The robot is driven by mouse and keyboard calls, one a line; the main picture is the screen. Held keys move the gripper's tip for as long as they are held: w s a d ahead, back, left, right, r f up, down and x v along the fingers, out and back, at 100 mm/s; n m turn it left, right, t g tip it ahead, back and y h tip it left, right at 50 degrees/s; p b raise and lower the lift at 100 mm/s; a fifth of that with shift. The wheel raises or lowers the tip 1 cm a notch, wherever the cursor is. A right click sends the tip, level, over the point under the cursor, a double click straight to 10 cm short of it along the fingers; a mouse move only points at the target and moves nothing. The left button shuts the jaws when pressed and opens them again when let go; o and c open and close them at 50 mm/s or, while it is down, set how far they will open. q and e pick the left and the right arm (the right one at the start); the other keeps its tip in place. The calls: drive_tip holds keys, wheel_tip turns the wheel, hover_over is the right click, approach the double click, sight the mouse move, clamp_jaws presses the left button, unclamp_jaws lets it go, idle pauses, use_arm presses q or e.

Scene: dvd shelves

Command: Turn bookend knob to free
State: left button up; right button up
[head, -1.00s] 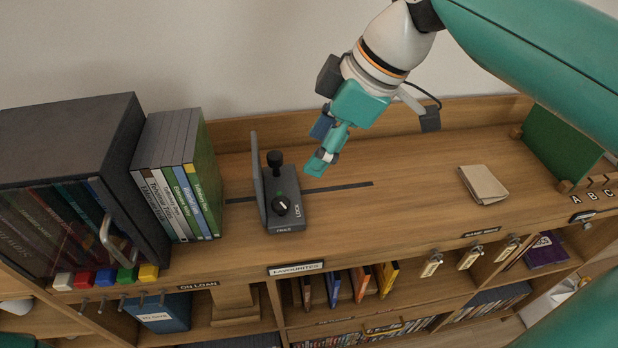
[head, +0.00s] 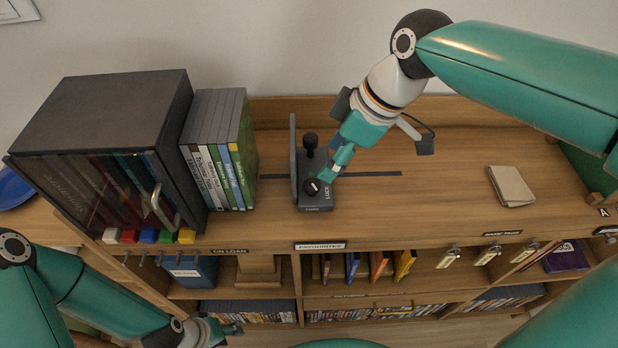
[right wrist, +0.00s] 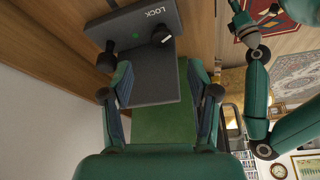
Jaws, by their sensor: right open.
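The dark grey bookend (head: 293,150) stands upright at the right of the cases. Its base (head: 318,207) carries a black knob (head: 312,187) with a white mark, a LOCK label and a taller black post (head: 309,146). My right gripper (head: 328,177) is right beside the knob in the head view. In the right wrist view its fingers (right wrist: 160,95) are open and the base (right wrist: 150,90) lies ahead of them; the knob (right wrist: 161,36) and a green dot are beyond. I cannot tell whether it touches. My left gripper (head: 222,332) hangs low in front of the shelves, its jaws unclear.
Upright cases (head: 215,155) and a dark cabinet (head: 105,150) stand left of the bookend. A dark slot (head: 375,173) runs right along the shelf top. A tan booklet (head: 511,186) lies at the right; the wood between is clear.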

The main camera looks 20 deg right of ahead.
sight(312, 182)
drive_tip(key=x, duration=0.8)
drive_tip(key=shift+f, duration=0.1)
clamp_jaws()
drive_tip(key=shift+m+t+b, duration=0.3)
drive_tip(key=shift+m+b, duration=0.2)
drive_tip(key=shift+m, duration=0.4)
drive_tip(key=shift+m+h, duration=0.4)
drive_tip(key=shift+m, duration=0.2)
unclamp_jaws()
